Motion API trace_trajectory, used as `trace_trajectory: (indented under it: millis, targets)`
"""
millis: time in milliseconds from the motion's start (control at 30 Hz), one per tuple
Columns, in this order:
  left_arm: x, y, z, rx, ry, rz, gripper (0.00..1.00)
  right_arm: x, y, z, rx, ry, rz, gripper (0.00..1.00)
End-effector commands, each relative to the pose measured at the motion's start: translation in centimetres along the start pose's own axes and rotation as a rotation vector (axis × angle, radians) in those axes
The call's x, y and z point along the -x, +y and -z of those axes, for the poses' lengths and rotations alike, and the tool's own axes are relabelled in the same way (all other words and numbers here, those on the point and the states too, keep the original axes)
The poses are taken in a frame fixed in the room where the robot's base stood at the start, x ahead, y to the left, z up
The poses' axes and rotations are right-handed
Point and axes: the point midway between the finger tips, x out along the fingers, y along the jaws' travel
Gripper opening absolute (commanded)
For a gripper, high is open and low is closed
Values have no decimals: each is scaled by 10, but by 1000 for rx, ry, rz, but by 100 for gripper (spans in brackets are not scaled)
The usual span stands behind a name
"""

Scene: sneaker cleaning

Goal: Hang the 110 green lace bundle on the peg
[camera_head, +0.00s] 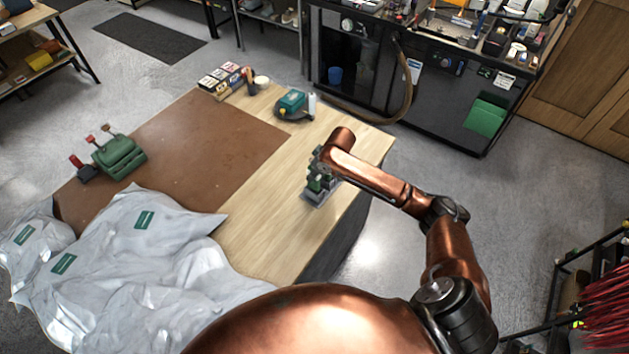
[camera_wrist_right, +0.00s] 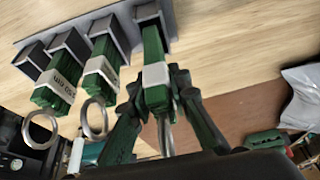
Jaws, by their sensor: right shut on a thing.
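Three green lace bundles with white bands and metal rings sit in a grey slotted holder (camera_wrist_right: 120,22). They are a left one (camera_wrist_right: 58,82), a middle one (camera_wrist_right: 104,62) and a right one (camera_wrist_right: 152,45) in the right wrist view. My right gripper (camera_wrist_right: 158,88) is shut on the right bundle, around its white band. That bundle's far end is still at its slot, and its ring hangs between the fingers. I cannot read its label. In the head view the right gripper (camera_head: 319,180) is over the holder (camera_head: 317,197) at the table's right side. My left gripper is out of view. I cannot make out the peg.
The wooden table (camera_head: 270,240) carries a brown mat (camera_head: 190,150), crumpled silver sheeting (camera_head: 150,260), a green device (camera_head: 118,155) and a teal-topped item (camera_head: 291,100). A rack with red strands (camera_head: 608,315) stands at the lower right. Bare wood lies left of the holder.

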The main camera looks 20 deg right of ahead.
Motion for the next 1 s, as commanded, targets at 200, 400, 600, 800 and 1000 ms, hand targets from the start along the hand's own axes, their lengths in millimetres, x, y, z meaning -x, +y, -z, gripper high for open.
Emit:
trace_trajectory:
  millis: [200, 400, 600, 800, 1000]
  targets:
    - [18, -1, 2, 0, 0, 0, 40, -25, -1, -11, -2, -3, 2, 0]
    - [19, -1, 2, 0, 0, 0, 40, -33, 0, -14, 1, -1, -1, 0]
    - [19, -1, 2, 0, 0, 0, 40, -34, 0, -15, 0, -2, 0, 0]
    - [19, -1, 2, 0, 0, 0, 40, -37, 0, -16, 0, -2, 0, 24]
    - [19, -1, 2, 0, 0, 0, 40, -36, 0, -16, 0, -2, 0, 35]
